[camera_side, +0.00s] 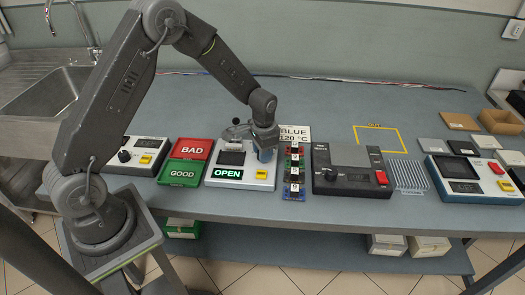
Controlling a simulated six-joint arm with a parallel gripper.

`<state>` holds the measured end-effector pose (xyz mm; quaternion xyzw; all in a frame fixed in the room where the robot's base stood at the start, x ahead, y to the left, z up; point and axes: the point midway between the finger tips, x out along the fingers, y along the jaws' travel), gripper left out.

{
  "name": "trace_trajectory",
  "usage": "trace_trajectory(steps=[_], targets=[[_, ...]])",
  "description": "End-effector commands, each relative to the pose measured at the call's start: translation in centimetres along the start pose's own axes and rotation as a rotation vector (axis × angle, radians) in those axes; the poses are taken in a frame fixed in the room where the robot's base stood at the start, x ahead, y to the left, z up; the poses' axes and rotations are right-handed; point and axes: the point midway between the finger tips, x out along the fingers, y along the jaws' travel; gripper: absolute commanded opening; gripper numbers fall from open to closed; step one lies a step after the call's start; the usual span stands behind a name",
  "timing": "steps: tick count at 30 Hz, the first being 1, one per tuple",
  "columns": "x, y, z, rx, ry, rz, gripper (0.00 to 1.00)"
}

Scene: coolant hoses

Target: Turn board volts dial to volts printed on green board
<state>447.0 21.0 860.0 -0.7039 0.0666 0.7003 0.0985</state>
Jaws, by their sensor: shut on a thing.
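My gripper (265,152) points down over the right part of the white device with the lit green OPEN sign (228,174). It is shut on a small blue thing (266,156), mostly hidden by the jaws; I cannot tell what it is or whether it touches the device. A dark grey device with a black dial (331,174) and a red button stands right of it. A white device with a black dial (124,156) stands at the left. Neither dial's setting is readable.
A red BAD tray (192,149) and a green GOOD tray (182,173) lie left of the OPEN device. A yellow OUT outline (380,127) is empty. Another white-and-blue device (480,190) stands at right.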

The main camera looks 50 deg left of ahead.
Motion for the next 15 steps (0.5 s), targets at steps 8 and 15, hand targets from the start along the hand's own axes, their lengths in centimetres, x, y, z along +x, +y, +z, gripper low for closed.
trace_trajectory(steps=[8,15], targets=[[0.02,-0.03,0.01,0.047,0.003,0.000,0.11],[0.03,-0.03,0.01,0.050,0.003,0.000,0.11]])
